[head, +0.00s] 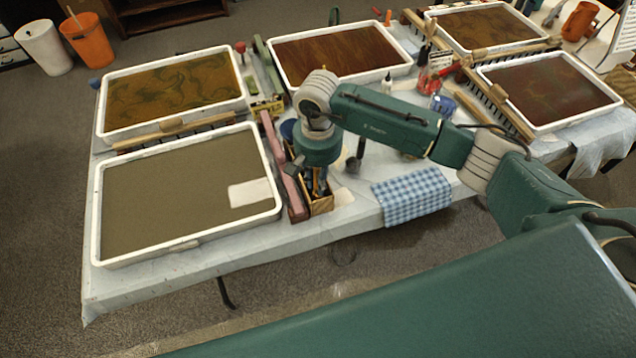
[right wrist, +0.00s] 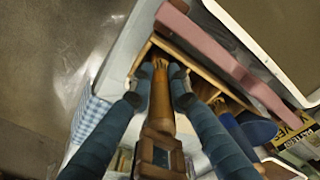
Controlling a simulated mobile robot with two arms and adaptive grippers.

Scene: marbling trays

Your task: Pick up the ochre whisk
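The ochre whisk (right wrist: 160,100) shows in the right wrist view as an orange-brown tool with a dark band near the camera. Its far end reaches down into a wooden box (right wrist: 206,77). My right gripper (right wrist: 160,88) has its two blue fingers drawn in on either side of the whisk, with no clear gap at the fingertips. In the head view my right gripper (head: 316,178) points down over the same box (head: 323,206) at the table's front edge; the whisk is mostly hidden there. My left gripper is not in view.
A pink bar (head: 279,160) lies left of the box, beside a tray of grey-brown liquid (head: 94,225). A blue checked cloth (head: 412,197) hangs over the edge to the right. A dark upright tool (head: 356,158) and several more trays stand around.

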